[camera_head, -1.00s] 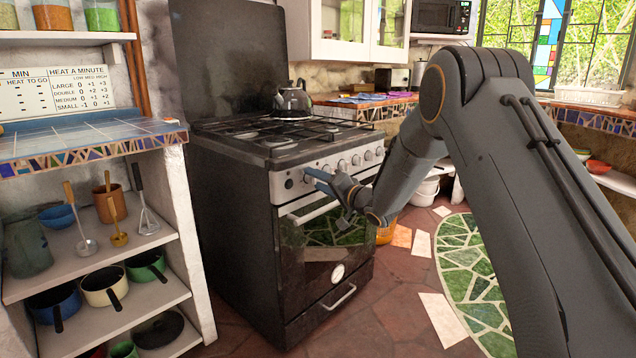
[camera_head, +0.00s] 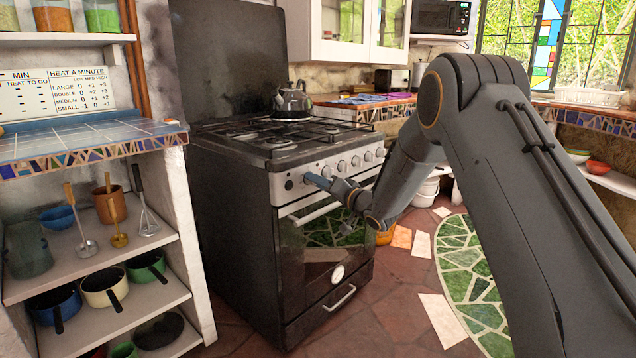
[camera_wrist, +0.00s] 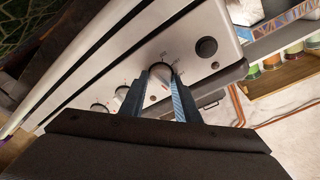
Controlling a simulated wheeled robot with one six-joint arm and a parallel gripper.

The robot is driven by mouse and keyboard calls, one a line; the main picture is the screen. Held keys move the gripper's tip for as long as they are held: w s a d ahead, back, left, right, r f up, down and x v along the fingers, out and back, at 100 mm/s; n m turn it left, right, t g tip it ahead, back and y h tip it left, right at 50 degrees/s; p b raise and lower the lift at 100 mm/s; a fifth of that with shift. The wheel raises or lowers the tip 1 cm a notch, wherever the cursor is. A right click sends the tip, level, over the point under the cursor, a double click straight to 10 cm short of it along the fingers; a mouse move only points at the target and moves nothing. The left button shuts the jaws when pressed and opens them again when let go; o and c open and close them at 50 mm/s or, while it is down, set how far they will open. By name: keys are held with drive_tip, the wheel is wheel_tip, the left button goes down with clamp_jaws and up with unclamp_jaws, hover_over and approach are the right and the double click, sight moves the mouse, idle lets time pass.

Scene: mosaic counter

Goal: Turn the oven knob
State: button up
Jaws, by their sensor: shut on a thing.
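The oven (camera_head: 240,220) is a dark cooker with a silver control panel and a row of round silver knobs. My gripper (camera_head: 309,179) is at the left end of this row, in front of the panel. In the wrist view, the oven knob (camera_wrist: 159,76) sits between the two blue-grey fingers of my gripper (camera_wrist: 160,88), which are shut on it from both sides. The fingers largely hide this knob in the head view. A round black button (camera_wrist: 206,47) is beside it on the panel.
Other knobs (camera_head: 357,161) continue along the panel to the right. The oven door handle (camera_head: 318,213) runs just below my gripper. A kettle (camera_head: 292,101) stands on the hob. A shelf unit with pots (camera_head: 103,286) is at the left.

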drive_tip(key=n, duration=0.4)
drive_tip(key=shift+y, duration=0.3)
drive_tip(key=n, duration=0.3)
drive_tip(key=shift+f+n, duration=0.1)
drive_tip(key=shift+n, duration=0.3)
drive_tip(key=n+y+b, duration=0.1)
drive_tip(key=n, duration=0.6)
drive_tip(key=shift+w+g, duration=0.1)
drive_tip(key=shift+g, duration=0.3)
drive_tip(key=n+y+b, duration=0.1)
drive_tip(key=n, duration=0.5)
drive_tip(key=shift+f+g, duration=0.1)
drive_tip(key=shift+g, duration=0.3)
drive_tip(key=n+g+b, duration=0.1)
drive_tip(key=n, duration=0.5)
drive_tip(key=shift+d+n, duration=0.1)
drive_tip(key=shift+n, duration=0.6)
drive_tip(key=o, duration=1)
drive_tip(key=shift+p+v, duration=0.6)
drive_tip(key=shift+v, duration=3.25)
